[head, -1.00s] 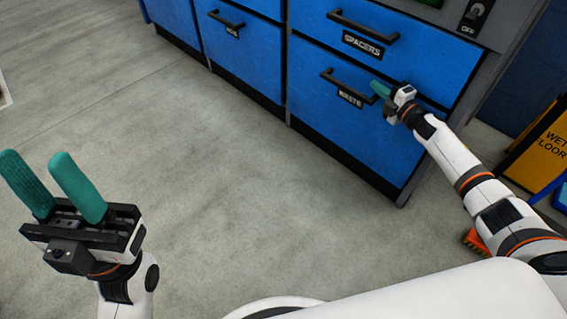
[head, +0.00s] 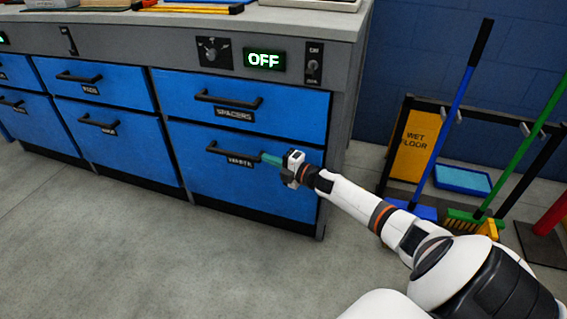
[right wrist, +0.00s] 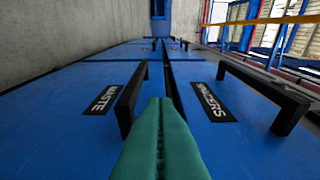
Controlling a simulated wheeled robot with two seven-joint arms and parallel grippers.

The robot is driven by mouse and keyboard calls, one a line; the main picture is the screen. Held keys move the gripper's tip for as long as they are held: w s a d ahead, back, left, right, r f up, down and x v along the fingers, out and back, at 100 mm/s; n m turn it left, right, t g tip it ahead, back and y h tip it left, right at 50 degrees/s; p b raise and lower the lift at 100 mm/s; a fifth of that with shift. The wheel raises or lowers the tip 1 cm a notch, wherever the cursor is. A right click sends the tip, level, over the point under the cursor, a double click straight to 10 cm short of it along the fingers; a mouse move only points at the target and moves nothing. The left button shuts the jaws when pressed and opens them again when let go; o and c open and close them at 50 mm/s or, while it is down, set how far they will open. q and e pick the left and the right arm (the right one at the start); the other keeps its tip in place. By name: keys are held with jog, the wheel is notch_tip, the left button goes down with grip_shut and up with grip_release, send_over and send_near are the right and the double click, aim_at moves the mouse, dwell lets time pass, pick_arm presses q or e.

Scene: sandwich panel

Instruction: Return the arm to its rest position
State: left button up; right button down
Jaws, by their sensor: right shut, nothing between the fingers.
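My right gripper (head: 268,159) is shut and empty, its teal fingers pressed together. It is in front of the lower right drawer, labelled WASTE (head: 215,176), close to the right end of that drawer's black handle (head: 233,152). In the right wrist view the teal fingers (right wrist: 161,102) point along the blue drawer fronts, between the WASTE handle (right wrist: 132,98) and the SPACERS handle (right wrist: 265,92). I cannot tell whether they touch the front. The drawers look closed. My right arm reaches out from the lower right. My left gripper is not in view.
The grey counter (head: 285,20) runs above the drawers, with a rotary knob (head: 215,52), a green OFF display (head: 264,60) and a switch (head: 314,65). The floor (head: 120,245) at left is clear.

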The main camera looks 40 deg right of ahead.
jog(key=shift+p+v, duration=0.6)
jog(key=shift+v, duration=1.8)
jog(key=shift+a+r, duration=0.1)
